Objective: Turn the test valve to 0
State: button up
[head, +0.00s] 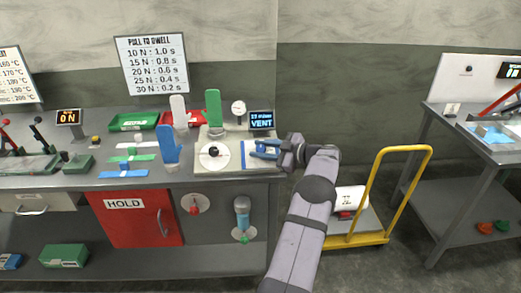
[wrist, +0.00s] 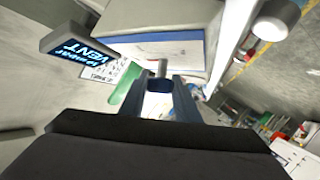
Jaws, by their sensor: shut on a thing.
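My gripper (head: 262,150) is at the right end of the grey test unit (head: 205,168) on the bench. Its blue fingers lie over a white plate with a blue edge (head: 243,158). In the wrist view my gripper (wrist: 161,86) is closed around a small grey post (wrist: 160,67), which looks like the handle of the test valve. The fingers hide most of it, so its pointing direction cannot be read. The unit's display (head: 261,120) reads VENT, and it also shows tilted in the wrist view (wrist: 78,52). A round gauge (head: 238,108) stands behind the plate.
A white dial with a black knob (head: 213,151) is left of the plate. A green glove form (head: 214,108) and a blue one (head: 169,144) stand further left. A yellow-handled cart (head: 360,238) is right of the bench, below my arm.

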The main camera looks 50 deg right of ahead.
aim_at(264, 149)
jog(key=o, duration=1)
jog(key=shift+o, duration=0.2)
jog(key=shift+s+d+r+b, duration=0.15)
jog(key=shift+s+b, duration=0.15)
jog(key=shift+s, duration=0.3)
jog(key=shift+b+v, duration=0.75)
jog(key=shift+v, duration=2.25)
